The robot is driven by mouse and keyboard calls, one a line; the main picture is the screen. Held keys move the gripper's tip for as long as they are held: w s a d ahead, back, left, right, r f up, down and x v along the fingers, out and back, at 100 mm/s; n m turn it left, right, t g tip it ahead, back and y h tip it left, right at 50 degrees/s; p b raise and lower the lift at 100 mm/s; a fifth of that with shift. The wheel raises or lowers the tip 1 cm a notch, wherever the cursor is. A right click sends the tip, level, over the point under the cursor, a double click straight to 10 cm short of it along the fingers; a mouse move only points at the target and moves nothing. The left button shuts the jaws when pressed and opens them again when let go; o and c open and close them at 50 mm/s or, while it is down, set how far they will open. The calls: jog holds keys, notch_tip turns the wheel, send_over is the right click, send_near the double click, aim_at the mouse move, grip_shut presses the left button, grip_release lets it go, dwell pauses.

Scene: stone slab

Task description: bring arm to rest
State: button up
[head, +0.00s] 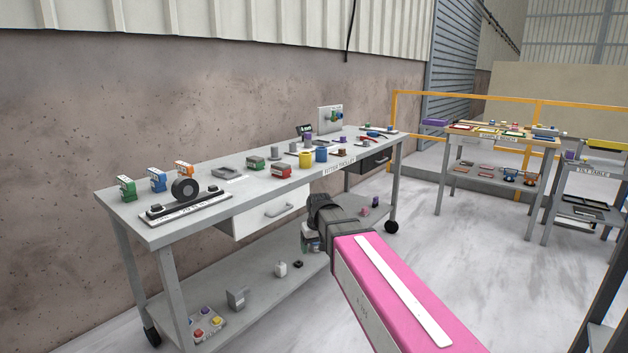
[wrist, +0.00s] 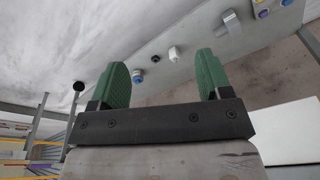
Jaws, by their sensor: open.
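My gripper (wrist: 160,80) shows in the wrist view with its two green fingers spread wide apart and nothing between them. Beyond the fingers is the grey lower shelf of the workbench with a few small items on it. In the head view my pink arm reaches forward from the lower right, and its dark end (head: 322,212) is beside the front edge of the grey workbench (head: 190,236). The fingers are not clearly seen in the head view.
The bench top holds several small coloured parts and a black ring (head: 185,190). A white drawer (head: 275,212) is under the top. The lower shelf (head: 225,325) carries loose items. Another table (head: 500,141) and a yellow rail (head: 410,92) stand at right; floor between is clear.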

jog(key=s+d+f+m, duration=0.2)
jog(key=s+d+f, duration=0.4)
jog(key=d, duration=0.3)
jog(key=s+d+f+m+g+h, duration=0.1)
jog(key=s+d+f+m, duration=0.1)
jog(key=s+d+f, duration=0.5)
notch_tip(320, 180, down, 2)
jog(key=shift+s+d+g, duration=0.25)
jog(key=shift+d+g, duration=0.05)
jog(key=shift+d, duration=0.85)
